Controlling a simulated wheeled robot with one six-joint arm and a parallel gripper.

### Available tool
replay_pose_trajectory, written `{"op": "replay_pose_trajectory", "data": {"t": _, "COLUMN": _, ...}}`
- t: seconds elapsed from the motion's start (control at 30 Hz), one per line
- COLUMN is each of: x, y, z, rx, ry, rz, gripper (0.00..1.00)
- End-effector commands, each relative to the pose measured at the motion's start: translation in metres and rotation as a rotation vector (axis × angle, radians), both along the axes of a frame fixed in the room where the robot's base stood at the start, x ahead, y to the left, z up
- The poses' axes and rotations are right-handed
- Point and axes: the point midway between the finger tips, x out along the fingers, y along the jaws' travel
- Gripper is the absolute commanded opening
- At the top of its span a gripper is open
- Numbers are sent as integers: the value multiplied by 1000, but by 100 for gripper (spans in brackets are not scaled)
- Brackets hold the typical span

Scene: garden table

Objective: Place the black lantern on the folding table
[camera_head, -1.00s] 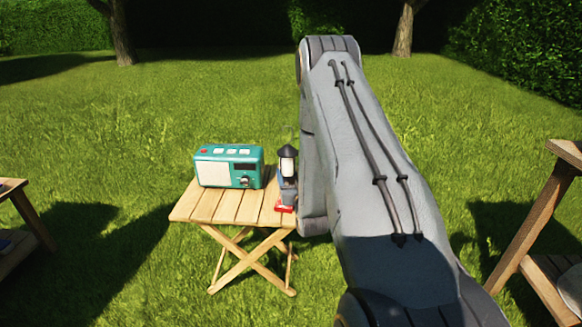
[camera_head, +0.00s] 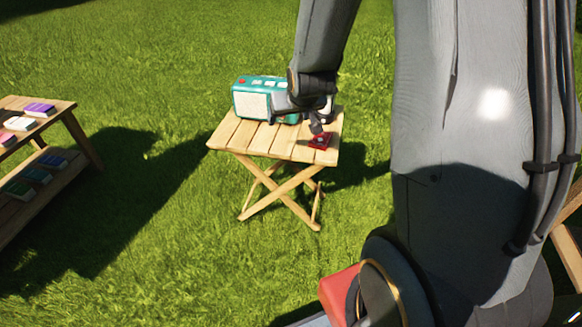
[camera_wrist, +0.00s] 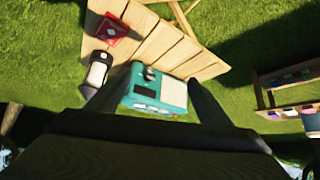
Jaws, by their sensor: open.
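The black lantern (camera_wrist: 97,72), with a pale middle, is on the folding table between the radio and a red square item in the wrist view. In the head view my arm hides it. The folding table (camera_head: 236,137) is wooden and slatted; it also shows in the wrist view (camera_wrist: 165,48). My gripper (camera_head: 308,112) is low over the table's right half, open. In the wrist view its dark fingers (camera_wrist: 155,84) are spread with the radio showing between them, and the lantern is by the left finger. I cannot tell whether they touch.
The teal radio (camera_head: 252,103) stands at the table's back; it also shows in the wrist view (camera_wrist: 150,92). The red item (camera_head: 320,141) lies at the right edge. A shelved wooden stand (camera_head: 68,108) with several small books is at left. Grass between is clear.

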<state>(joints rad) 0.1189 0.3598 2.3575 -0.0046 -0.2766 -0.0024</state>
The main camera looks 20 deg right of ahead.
Motion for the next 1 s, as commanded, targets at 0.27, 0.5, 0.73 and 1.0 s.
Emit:
{"op": "replay_pose_trajectory", "data": {"t": 0.27, "x": -135, "y": 72, "z": 44, "rx": 41, "ry": 368, "rz": 105, "gripper": 73}}
{"op": "replay_pose_trajectory", "data": {"t": 0.5, "x": -242, "y": 101, "z": 71, "rx": 53, "ry": 617, "rz": 172, "gripper": 73}}
{"op": "replay_pose_trajectory", "data": {"t": 0.73, "x": -274, "y": 106, "z": 79, "rx": 53, "ry": 694, "rz": 191, "gripper": 73}}
{"op": "replay_pose_trajectory", "data": {"t": 1.0, "x": -273, "y": 106, "z": 79, "rx": 53, "ry": 694, "rz": 189, "gripper": 73}}
